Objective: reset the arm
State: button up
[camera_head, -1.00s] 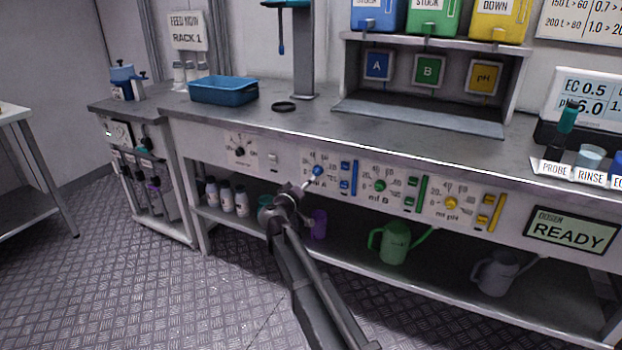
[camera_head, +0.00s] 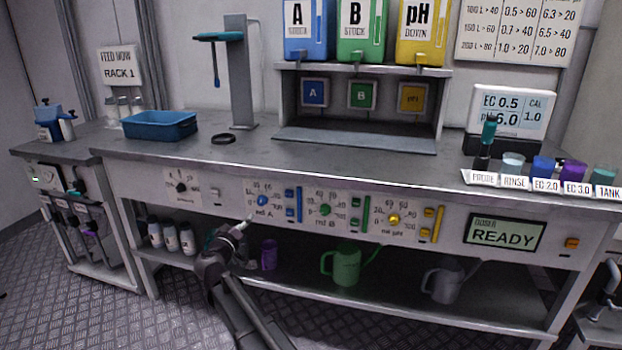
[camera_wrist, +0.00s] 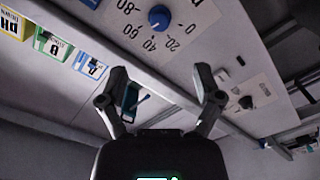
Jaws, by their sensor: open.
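My gripper (camera_head: 243,226) is in front of the bench's control panel, just below and left of the blue dial (camera_head: 262,201) in the head view. My arm reaches up to it from the bottom of the picture. In the wrist view my gripper (camera_wrist: 160,82) has its two fingers spread apart, with nothing held between them. The blue dial (camera_wrist: 159,17) shows beyond the fingertips at the top of that view. I cannot tell the exact gap to the panel.
The steel bench (camera_head: 330,165) spans the view, with a lower shelf holding a green jug (camera_head: 346,266), a grey jug (camera_head: 443,283) and a purple cup (camera_head: 269,254). A blue tray (camera_head: 160,126) sits on top. Open floor (camera_head: 90,310) lies at lower left.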

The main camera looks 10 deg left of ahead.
jog(key=d+f+m+g+h, duration=0.2)
jog(key=d+f+g, duration=0.1)
jog(key=d, duration=0.8)
jog(key=d+f+m+g+h, duration=0.1)
jog(key=d+f+m+g, duration=0.2)
jog(key=d, duration=0.7)
jog(key=d+f+m+g+h, duration=0.1)
jog(key=d+f+g+h, duration=0.2)
jog(key=d, duration=0.8)
jog(key=s+d+f+m+g+y, duration=0.1)
jog(key=s+d+f+g+y, duration=0.35)
jog(key=s+d, duration=0.55)
jog(key=s+d+f+m+g+y, duration=0.1)
jog(key=s+d+f+g+y, duration=0.3)
jog(key=s+d, duration=0.55)
notch_tip(320, 180, up, 36)
jog(key=h+p, duration=0.1)
jog(key=p, duration=3.5)
jog(key=shift+w+d+f+p, duration=0.25)
jog(key=shift+p, duration=0.05)
jog(key=shift+g, duration=0.25)
